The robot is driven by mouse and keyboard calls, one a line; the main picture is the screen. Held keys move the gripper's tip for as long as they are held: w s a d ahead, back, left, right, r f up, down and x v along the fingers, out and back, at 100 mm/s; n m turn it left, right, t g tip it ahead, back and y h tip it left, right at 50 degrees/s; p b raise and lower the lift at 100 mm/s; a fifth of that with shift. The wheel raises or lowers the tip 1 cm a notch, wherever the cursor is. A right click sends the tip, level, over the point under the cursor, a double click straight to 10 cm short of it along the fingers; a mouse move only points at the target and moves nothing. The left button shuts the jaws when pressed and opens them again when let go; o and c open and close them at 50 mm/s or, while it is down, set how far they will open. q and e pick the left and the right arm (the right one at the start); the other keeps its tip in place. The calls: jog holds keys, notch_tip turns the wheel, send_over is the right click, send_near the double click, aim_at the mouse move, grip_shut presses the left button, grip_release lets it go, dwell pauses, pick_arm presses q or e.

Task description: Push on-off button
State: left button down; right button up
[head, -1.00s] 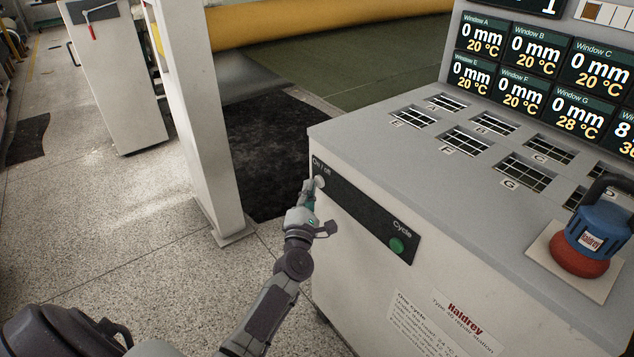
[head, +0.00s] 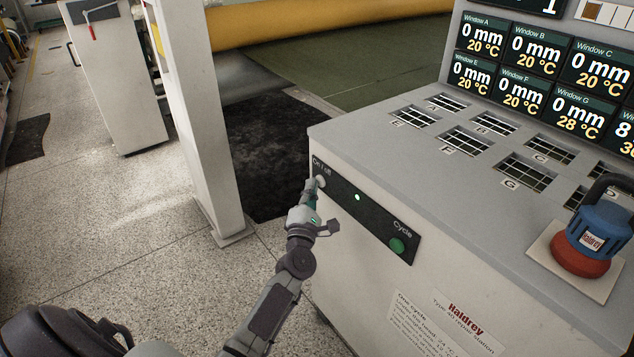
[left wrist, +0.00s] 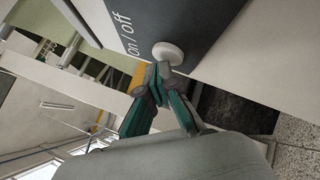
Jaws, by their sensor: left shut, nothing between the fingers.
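The on/off button (head: 320,181) is a pale round knob at the left end of the dark control strip (head: 345,203) on the machine's front. It also shows in the left wrist view (left wrist: 168,53), beside the "On / off" lettering. My left gripper (head: 311,187) is shut and empty, with its fingertips at the button. In the left wrist view the fingertips (left wrist: 163,72) overlap the button's lower edge; I cannot tell whether they touch it. My right gripper is not in view.
A green Cycle button (head: 397,245) sits at the strip's right end. A blue and red tool (head: 590,240) stands on the machine top (head: 400,150), near gridded windows and display screens (head: 540,50). A white post (head: 190,110) stands left of the machine.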

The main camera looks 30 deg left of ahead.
pick_arm(q)
jog(key=s+a, duration=0.2)
jog(key=s, duration=0.4)
jog(key=shift+a+p, duration=0.25)
jog(key=shift+p, duration=0.2)
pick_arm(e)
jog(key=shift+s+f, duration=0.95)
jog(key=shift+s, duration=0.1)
